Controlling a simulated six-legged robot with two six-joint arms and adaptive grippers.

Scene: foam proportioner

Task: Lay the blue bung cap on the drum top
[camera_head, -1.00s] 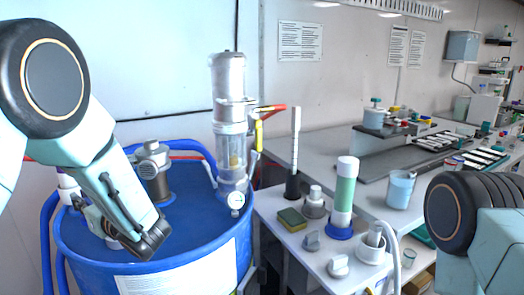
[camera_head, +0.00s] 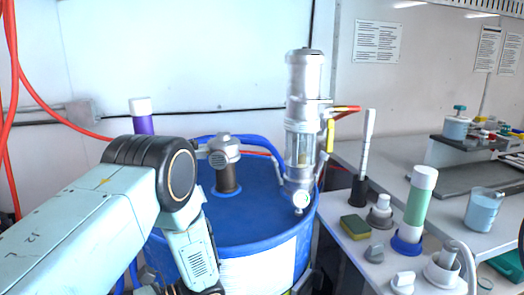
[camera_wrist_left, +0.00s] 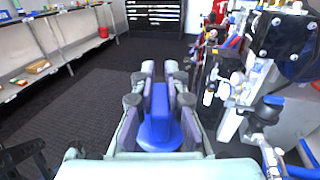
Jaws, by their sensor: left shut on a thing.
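The drum top (camera_head: 255,208) is the blue round lid left of centre in the head view. A steel fitting and a clear pump column stand on it. My left arm reaches down in front of the drum, and its gripper is mostly cut off at the bottom edge. In the left wrist view, my left gripper (camera_wrist_left: 159,82) is shut on the blue bung cap (camera_wrist_left: 159,128), which has an upright tab between the fingers and a wider base. The cap is held over the dark floor, clear of the drum top. My right gripper is out of view.
The pump column (camera_head: 303,120) with its gauge rises at the drum's right rear, and the steel fitting (camera_head: 226,165) stands left of it. A side table with a sponge (camera_head: 355,227) and a green-banded cylinder (camera_head: 420,200) is at right. The lid's middle front is bare.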

